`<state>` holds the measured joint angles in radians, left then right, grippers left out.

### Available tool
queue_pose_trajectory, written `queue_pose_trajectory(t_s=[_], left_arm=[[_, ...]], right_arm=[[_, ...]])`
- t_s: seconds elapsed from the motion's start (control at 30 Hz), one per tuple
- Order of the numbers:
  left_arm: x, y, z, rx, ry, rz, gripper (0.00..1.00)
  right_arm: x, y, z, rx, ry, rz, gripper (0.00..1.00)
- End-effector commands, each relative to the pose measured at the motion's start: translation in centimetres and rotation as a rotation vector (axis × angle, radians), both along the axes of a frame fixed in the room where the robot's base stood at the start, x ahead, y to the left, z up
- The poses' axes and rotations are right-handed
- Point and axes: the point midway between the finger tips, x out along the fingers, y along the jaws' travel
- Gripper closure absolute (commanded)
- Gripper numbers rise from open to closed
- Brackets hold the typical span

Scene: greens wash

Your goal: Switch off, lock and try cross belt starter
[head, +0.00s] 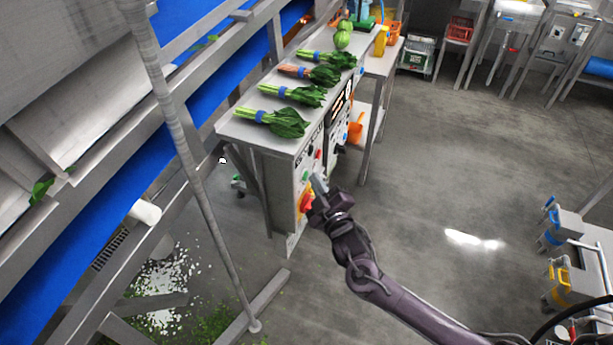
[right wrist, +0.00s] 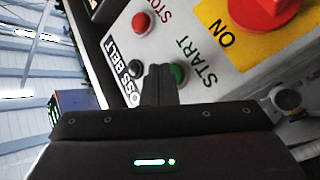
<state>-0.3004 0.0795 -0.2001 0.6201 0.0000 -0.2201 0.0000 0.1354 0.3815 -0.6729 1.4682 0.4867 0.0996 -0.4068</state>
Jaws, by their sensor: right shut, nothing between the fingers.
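The cross belt starter (head: 298,178) is a grey box on the end of the steel bench. The right wrist view shows its face close up, tilted, with a partly cut-off label (right wrist: 122,72) reading "OSS BELT". It has a green START button (right wrist: 179,73), a red STOP button (right wrist: 142,22) and a red rotary knob (right wrist: 268,10) on a yellow plate (right wrist: 235,35) marked ON. The knob's top is cut off. My right gripper (head: 319,184) is shut and empty, its fingertips (right wrist: 160,70) beside the START button; contact cannot be told. My left gripper is out of view.
Bunches of greens (head: 285,120) lie on the bench top (head: 240,128) above the starter. A blue conveyor belt (head: 95,220) and a slanting grey post (head: 195,170) stand to the left. A dark round part (right wrist: 288,99) is beside the panel. Open floor (head: 450,160) lies right.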

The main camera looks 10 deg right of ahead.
Motion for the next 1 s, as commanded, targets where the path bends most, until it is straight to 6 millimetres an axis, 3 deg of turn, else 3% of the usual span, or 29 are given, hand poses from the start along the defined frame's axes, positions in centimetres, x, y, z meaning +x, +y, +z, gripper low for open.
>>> queue_pose_trajectory(t_s=[1.0], left_arm=[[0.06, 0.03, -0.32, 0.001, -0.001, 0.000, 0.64]], right_arm=[[0.47, 0.71, -0.03, 0.000, 0.001, 0.001, 1.00]])
